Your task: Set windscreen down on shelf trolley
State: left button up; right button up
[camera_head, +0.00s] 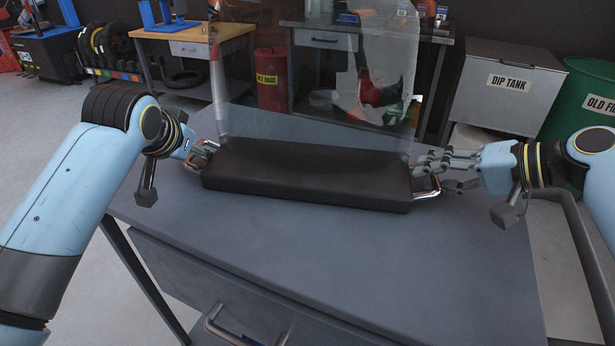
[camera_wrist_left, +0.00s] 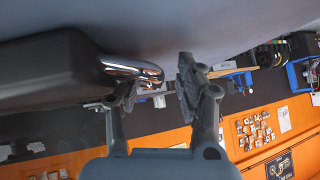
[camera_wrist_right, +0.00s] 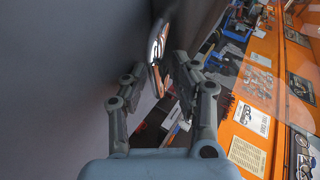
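The windscreen (camera_head: 305,174) has a long black padded base, a clear upright pane and a chrome handle at each end. It stands on the grey top of the shelf trolley (camera_head: 350,245), with its base appearing to rest there. My left gripper (camera_head: 198,152) is at the left end; in the left wrist view its fingers (camera_wrist_left: 155,90) are spread around the chrome handle (camera_wrist_left: 130,68). My right gripper (camera_head: 445,172) is at the right end; in the right wrist view its fingers (camera_wrist_right: 160,82) stand apart with the handle (camera_wrist_right: 157,50) between or just beyond them.
The trolley top is clear in front of the windscreen. A drawer handle (camera_head: 245,330) shows on the trolley's front. Behind stand a wooden workbench (camera_head: 190,42), a red bin (camera_head: 271,80), a grey dip tank (camera_head: 503,88) and a green drum (camera_head: 588,95).

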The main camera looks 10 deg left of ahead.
pick_arm(q)
jog(key=o, duration=0.6)
pick_arm(e)
jog(key=shift+s+a, duration=0.1)
jog(key=shift+a, duration=0.05)
pick_arm(q)
jog(key=shift+d, duration=0.1)
pick_arm(e)
jog(key=shift+f, duration=0.15)
pick_arm(q)
jog(key=v, duration=0.7)
jog(key=shift+s+r, duration=0.1)
jog(key=shift+s, duration=0.1)
pick_arm(e)
jog(key=shift+s, duration=0.1)
pick_arm(q)
jog(key=shift+s+r, duration=0.15)
pick_arm(e)
jog(key=shift+d, duration=0.2)
jog(key=shift+v, duration=3.95)
